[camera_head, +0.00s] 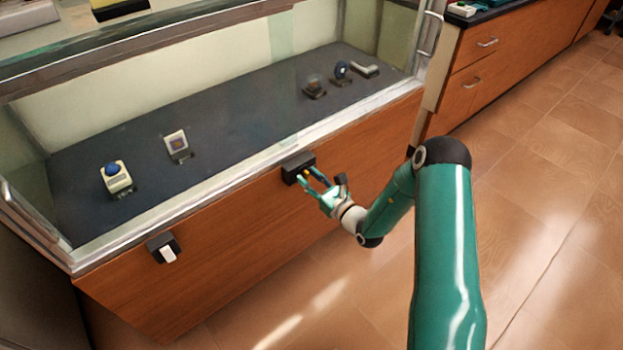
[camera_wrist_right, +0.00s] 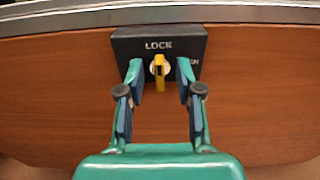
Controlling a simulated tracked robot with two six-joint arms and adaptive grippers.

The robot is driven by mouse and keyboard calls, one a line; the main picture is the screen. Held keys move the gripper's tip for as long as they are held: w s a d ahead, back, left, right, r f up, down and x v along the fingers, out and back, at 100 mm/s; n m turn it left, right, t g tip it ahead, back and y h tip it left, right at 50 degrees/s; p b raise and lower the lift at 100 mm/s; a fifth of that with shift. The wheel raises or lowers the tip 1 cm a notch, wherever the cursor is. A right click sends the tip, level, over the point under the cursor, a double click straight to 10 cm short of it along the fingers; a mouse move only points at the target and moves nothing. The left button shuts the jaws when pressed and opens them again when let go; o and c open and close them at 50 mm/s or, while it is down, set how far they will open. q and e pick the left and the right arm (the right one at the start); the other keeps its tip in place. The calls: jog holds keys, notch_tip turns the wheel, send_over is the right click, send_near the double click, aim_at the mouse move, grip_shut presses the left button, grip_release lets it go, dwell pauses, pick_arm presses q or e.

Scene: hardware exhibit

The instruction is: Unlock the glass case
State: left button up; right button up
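The glass case (camera_head: 140,215) has a metal-edged glass top over a wooden front. A black lock box (camera_head: 297,167) is mounted on the wooden front, below the metal edge. In the right wrist view the lock box (camera_wrist_right: 122,45) reads "LOCK" at the top, with a second word at its right partly hidden by a finger. A yellow key (camera_wrist_right: 159,72) sits upright in the round keyhole. My right gripper (camera_head: 314,177) is at the lock box. Its fingers (camera_wrist_right: 160,82) are open on either side of the key, with gaps to it. My left gripper is not in view.
A second black box with a white tab (camera_head: 168,254) is on the case front at the left. Several small exhibits, such as a device with a blue ball (camera_head: 115,177), stand inside. Wooden cabinets (camera_head: 480,85) stand at the right. The tiled floor (camera_head: 545,230) is clear.

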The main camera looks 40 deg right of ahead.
grip_shut()
dwell(0.4)
